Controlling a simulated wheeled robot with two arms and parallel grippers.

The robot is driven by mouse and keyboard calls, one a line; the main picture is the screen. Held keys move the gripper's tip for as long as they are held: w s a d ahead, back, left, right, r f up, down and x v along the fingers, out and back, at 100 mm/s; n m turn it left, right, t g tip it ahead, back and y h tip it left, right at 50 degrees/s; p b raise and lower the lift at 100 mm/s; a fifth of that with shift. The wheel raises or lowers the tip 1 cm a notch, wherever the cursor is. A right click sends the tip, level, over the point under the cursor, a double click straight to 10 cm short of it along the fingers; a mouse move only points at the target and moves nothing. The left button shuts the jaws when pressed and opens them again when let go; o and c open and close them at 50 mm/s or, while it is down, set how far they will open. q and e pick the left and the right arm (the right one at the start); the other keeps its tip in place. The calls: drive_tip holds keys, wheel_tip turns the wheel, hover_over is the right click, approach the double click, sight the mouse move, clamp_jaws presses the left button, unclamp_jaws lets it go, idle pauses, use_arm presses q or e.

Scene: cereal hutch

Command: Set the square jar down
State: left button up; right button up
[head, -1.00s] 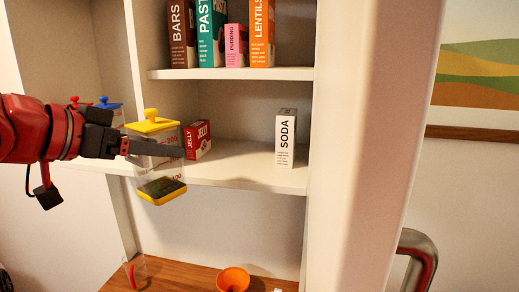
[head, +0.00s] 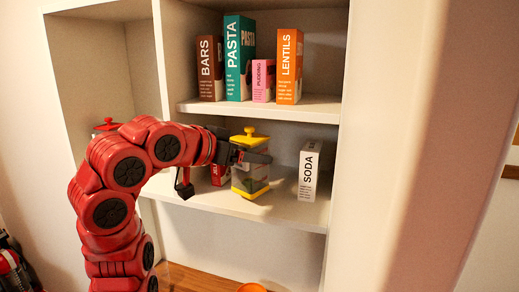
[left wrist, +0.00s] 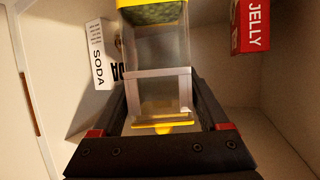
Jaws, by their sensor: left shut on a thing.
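The square jar (head: 250,172) is clear, with a yellow lid and knob, a yellow base and dark green contents low inside. My left gripper (head: 256,157) is shut on the jar's upper part, just below the lid. In the left wrist view the jar (left wrist: 155,48) appears upside down between the fingers (left wrist: 162,103). My right gripper is not in view.
The white soda box (head: 309,170) stands to the jar's right, with a gap between. The red jelly box (head: 218,175) is partly hidden behind my gripper. The upper shelf (head: 262,108) with several boxes is above. An orange bowl (head: 252,287) is below.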

use_arm(q)
drive_tip(key=shift+w+d+r+p, duration=0.15)
drive_tip(key=shift+w+d+p, duration=0.1)
drive_tip(key=shift+d+p, duration=0.1)
drive_tip(key=p+x, duration=0.2)
drive_tip(key=x, duration=0.1)
drive_tip(key=shift+w, duration=0.1)
drive_tip(key=shift+f, duration=0.3)
drive_tip(key=shift+a, duration=0.25)
drive_tip(key=shift+d+f, duration=0.15)
drive_tip(key=shift+f, duration=0.15)
drive_tip(key=o, duration=1.4)
drive_tip(key=shift+r, duration=0.3)
drive_tip(key=shift+s+a, duration=0.25)
drive_tip(key=shift+b+v, duration=2.05)
drive_tip(key=shift+v, duration=3.8)
drive_tip(key=shift+d, duration=0.1)
